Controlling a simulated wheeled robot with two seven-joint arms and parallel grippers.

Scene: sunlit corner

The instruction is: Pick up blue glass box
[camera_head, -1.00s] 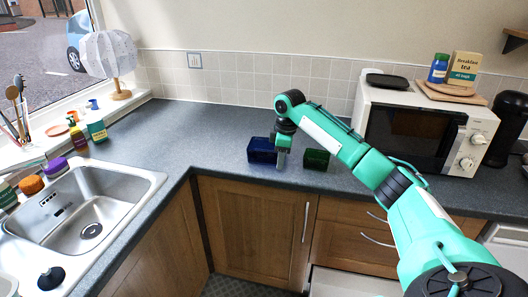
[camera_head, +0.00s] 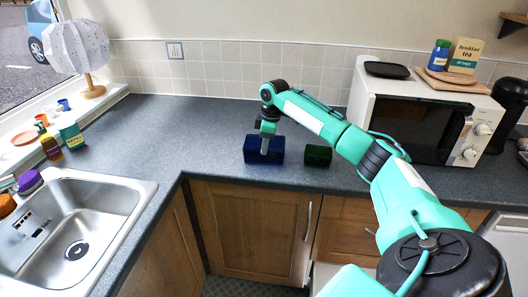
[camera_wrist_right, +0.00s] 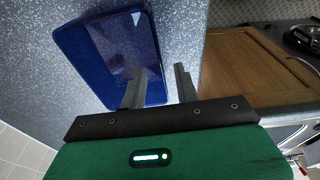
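The blue glass box (camera_head: 276,153) stands on the grey counter, left of a smaller green glass box (camera_head: 318,156). In the right wrist view the blue box (camera_wrist_right: 84,55) shows its rim and see-through inside. My right gripper (camera_head: 265,146) is over the blue box in the head view. In the right wrist view my right gripper (camera_wrist_right: 158,80) has its two fingers apart, one overlapping the box and the other beyond its edge. Nothing shows clearly held between them. Whether a finger touches the box I cannot tell. My left gripper is not in view.
A microwave (camera_head: 408,115) stands to the right with a black tray, board, tea box and blue jar on top. A sink (camera_head: 70,225) is at the left. The counter (camera_head: 180,125) left of the blue box is clear. A tiled wall runs behind.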

